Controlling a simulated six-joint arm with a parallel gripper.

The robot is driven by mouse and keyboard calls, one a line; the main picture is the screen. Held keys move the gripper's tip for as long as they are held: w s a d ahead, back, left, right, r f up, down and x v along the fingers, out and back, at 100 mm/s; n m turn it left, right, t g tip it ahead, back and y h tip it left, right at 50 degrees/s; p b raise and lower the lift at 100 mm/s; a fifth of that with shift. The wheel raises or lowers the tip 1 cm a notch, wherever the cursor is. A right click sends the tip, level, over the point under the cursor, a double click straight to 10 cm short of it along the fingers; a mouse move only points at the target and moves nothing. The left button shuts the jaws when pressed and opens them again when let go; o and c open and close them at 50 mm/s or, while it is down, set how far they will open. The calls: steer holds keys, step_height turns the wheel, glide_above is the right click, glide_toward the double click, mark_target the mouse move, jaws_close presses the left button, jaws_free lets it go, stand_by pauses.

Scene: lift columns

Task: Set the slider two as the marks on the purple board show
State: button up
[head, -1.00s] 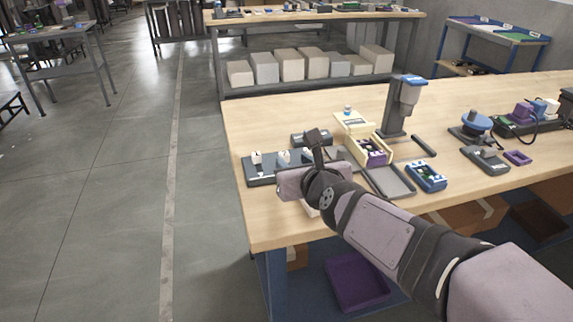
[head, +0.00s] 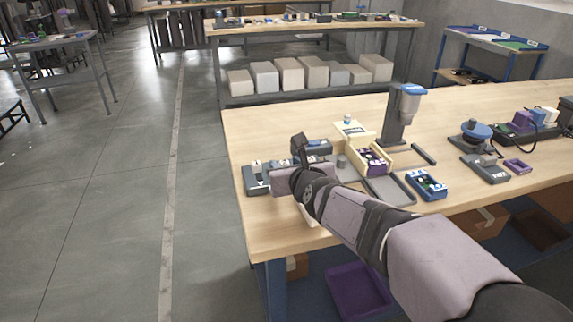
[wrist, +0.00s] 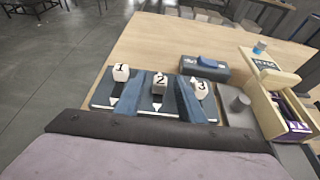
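Slider two (wrist: 159,82) is the middle knob, and white triangles show in front of knobs 1 and 2. In the head view the unit (head: 254,180) is partly hidden by my arm.
A dark box with a blue top (wrist: 206,66) stands behind the unit. A grey block with a round post (wrist: 238,104) is right of it. A dispenser stand (head: 397,115), a grey tray (head: 388,189) and a blue box (head: 427,186) stand further right. Bare table lies behind.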

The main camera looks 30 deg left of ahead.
jaws_close()
steer(key=shift+w+a, duration=0.7)
steer(key=shift+r, duration=0.2)
steer(key=shift+c, duration=1.5)
jaws_free()
steer(key=o, duration=0.3)
steer(key=shift+w+a+f, duration=0.1)
steer(key=shift+f, duration=0.05)
steer(key=shift+v, duration=3.8)
